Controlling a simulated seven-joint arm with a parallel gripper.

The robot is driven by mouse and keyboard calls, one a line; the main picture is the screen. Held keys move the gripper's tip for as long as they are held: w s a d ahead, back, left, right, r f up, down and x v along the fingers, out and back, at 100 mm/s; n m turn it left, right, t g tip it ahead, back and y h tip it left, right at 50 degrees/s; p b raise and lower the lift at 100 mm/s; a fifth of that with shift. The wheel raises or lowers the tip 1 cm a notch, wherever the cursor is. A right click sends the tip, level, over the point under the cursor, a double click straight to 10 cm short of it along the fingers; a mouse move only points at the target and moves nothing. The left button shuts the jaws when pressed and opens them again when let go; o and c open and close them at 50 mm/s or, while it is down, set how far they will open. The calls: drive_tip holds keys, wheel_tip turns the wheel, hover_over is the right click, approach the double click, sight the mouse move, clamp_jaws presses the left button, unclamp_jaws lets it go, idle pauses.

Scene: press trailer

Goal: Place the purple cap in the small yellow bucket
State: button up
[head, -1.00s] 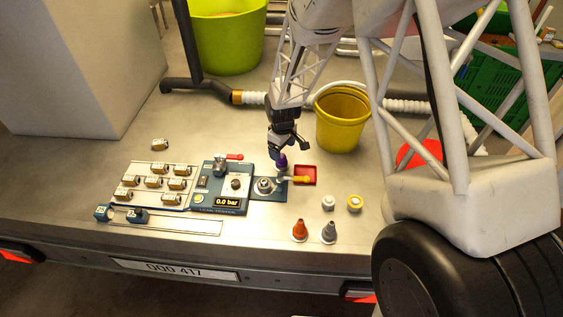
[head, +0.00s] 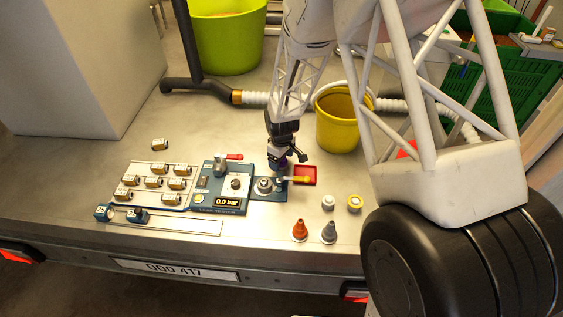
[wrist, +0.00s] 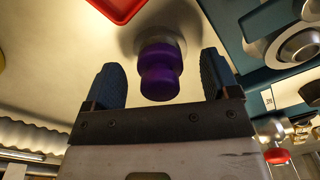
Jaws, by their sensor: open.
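The purple cap (wrist: 160,72) stands between the two blue finger pads of my gripper (wrist: 162,80) in the wrist view. The gripper is open, with a gap between the cap and each finger. In the head view my gripper (head: 288,168) is low over the deck beside the blue press panel and mostly hides the cap. The small yellow bucket (head: 337,132) stands behind and to the right of the gripper, upright, with its top open.
A red tray (head: 304,182) with a yellow lever in front lies close right of the gripper. The blue panel (head: 228,202) is left. A big lime tub (head: 228,40) and hoses lie behind.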

drive_tip(key=shift+f, duration=0.45)
drive_tip(key=c, duration=1.1)
drive_tip(key=shift+r, duration=0.35)
clamp_jaws()
drive_tip(key=shift+r, duration=4.65)
drive_tip(key=shift+w, duration=0.1)
